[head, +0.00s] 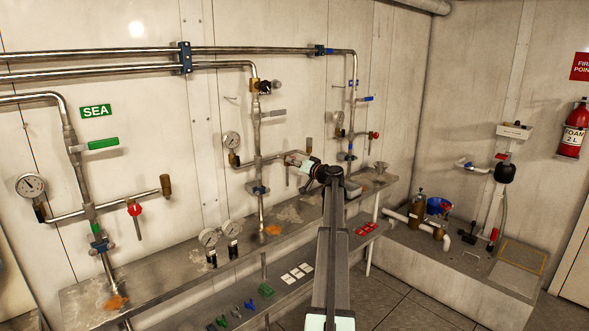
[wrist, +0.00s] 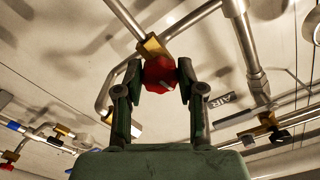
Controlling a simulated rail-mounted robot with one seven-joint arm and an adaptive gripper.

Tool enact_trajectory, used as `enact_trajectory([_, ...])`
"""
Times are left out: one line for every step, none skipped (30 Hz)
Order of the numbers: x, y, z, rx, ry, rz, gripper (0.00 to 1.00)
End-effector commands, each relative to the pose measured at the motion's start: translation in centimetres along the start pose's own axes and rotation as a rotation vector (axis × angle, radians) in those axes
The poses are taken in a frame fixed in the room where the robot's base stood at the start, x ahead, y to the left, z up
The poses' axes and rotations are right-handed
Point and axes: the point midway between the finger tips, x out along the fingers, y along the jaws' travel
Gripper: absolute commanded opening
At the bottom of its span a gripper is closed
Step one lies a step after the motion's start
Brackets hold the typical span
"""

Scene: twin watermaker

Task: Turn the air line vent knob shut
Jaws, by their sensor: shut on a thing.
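The red air line vent knob (wrist: 160,72) is in the upper middle of the wrist view, on a brass fitting (wrist: 153,46) at the end of a steel pipe. My gripper (wrist: 159,80) has one finger on each side of the knob and is shut on it. In the head view my gripper (head: 306,165) is at the middle pipework, pointing left toward the wall. My gripper and wrist cover the knob there, so its turn angle cannot be read from that view. An AIR label (wrist: 228,101) shows on the wall in the wrist view.
Left of my arm are the SEA line's green-handled valve (head: 103,144) and a red knob (head: 134,209). Two gauges (head: 220,236) stand on the bench (head: 170,265). Another red knob (head: 373,135) is on the right pipework. Colored parts lie on the lower shelf.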

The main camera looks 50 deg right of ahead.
Motion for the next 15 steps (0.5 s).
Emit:
enact_trajectory([0.06, 0.07, 0.13, 0.033, 0.000, 0.000, 0.04])
enact_trajectory([0.06, 0.05, 0.11, 0.052, 0.000, 0.000, 0.04])
enact_trajectory([0.06, 0.03, 0.08, 0.076, 0.000, 0.000, 0.04])
enact_trajectory([0.06, 0.01, 0.06, 0.094, 0.000, 0.000, 0.04])
enact_trajectory([0.05, 0.00, 0.05, 0.110, 0.000, 0.000, 0.04])
enact_trajectory([0.06, -0.02, 0.03, 0.129, 0.000, 0.000, 0.04])
enact_trajectory([0.06, -0.03, 0.01, 0.143, 0.000, 0.000, 0.04])
enact_trajectory([0.06, -0.04, 0.00, 0.154, 0.000, 0.000, 0.04])
enact_trajectory([0.06, -0.05, -0.02, 0.170, 0.000, 0.000, 0.04])
enact_trajectory([0.06, -0.06, -0.02, 0.178, 0.000, -0.001, 0.04])
enact_trajectory([0.06, -0.07, -0.03, 0.187, 0.000, -0.001, 0.04])
enact_trajectory([0.06, -0.08, -0.05, 0.197, 0.000, -0.001, 0.04])
enact_trajectory([0.06, -0.08, -0.05, 0.202, 0.000, -0.001, 0.04])
enact_trajectory([0.06, -0.09, -0.06, 0.207, 0.000, -0.001, 0.04])
enact_trajectory([0.06, -0.09, -0.07, 0.212, 0.000, -0.001, 0.04])
